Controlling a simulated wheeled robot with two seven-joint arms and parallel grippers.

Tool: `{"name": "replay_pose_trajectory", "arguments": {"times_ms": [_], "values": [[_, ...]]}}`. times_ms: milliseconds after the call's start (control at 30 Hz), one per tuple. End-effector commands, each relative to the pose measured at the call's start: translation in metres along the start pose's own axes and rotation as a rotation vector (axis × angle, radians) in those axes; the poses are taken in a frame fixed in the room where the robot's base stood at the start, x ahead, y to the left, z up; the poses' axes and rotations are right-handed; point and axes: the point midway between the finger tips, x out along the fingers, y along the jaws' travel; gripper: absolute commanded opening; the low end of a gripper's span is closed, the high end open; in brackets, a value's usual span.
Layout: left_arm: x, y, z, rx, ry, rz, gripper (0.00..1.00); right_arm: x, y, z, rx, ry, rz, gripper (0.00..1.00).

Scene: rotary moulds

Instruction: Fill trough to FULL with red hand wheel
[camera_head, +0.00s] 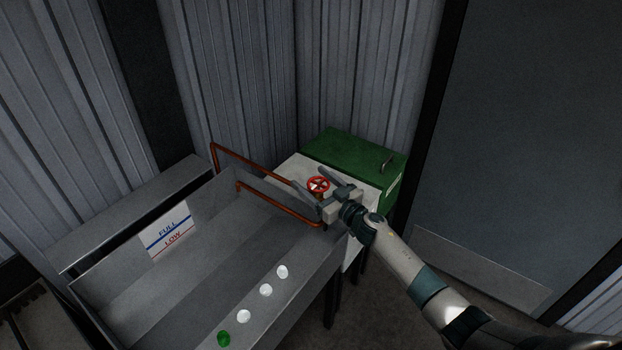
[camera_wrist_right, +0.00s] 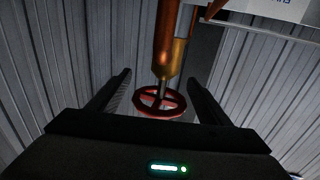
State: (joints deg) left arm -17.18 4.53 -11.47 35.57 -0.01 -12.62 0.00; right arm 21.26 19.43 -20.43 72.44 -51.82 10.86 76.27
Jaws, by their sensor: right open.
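The red hand wheel (camera_head: 318,184) sits on the copper pipework at the back end of the trough. My right gripper (camera_head: 322,182) is open at the wheel, and in the right wrist view the wheel (camera_wrist_right: 159,102) lies between its two spread fingers, apart from both. The grey metal trough (camera_head: 165,287) shows a sloping inside with no water that I can make out. A sign with a blue FULL line and a red LOW line (camera_head: 168,231) is on its back wall. My left gripper is not in view.
Copper pipes (camera_head: 255,164) run from the wheel over the trough. A green box (camera_head: 352,156) with a handle stands behind the wheel. Several round lamps line the trough's front ledge, the nearest one green (camera_head: 224,338), the others white. Corrugated walls close off the back.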

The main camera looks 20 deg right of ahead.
Motion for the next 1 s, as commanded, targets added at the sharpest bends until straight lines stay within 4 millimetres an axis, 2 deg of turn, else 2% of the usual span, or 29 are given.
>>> {"name": "replay_pose_trajectory", "arguments": {"times_ms": [100, 433, 467, 600, 633, 1000], "values": [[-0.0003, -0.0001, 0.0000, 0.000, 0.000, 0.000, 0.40, 0.0067, -0.0006, -0.0008, 0.000, 0.001, -0.001, 0.72], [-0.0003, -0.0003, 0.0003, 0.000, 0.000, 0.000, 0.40, 0.0081, -0.0005, -0.0001, 0.000, 0.000, -0.001, 0.72], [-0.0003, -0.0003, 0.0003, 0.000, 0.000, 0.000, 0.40, 0.0080, -0.0005, -0.0001, 0.000, 0.000, -0.001, 0.67], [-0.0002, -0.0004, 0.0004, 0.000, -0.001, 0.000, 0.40, 0.0079, -0.0005, -0.0001, 0.000, 0.000, -0.001, 0.33], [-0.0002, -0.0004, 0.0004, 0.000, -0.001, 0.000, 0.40, 0.0079, -0.0005, -0.0001, 0.000, 0.000, -0.001, 0.30], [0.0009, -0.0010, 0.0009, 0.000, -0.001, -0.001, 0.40, 0.0076, -0.0010, 0.0006, 0.000, -0.001, -0.033, 0.30]]}}
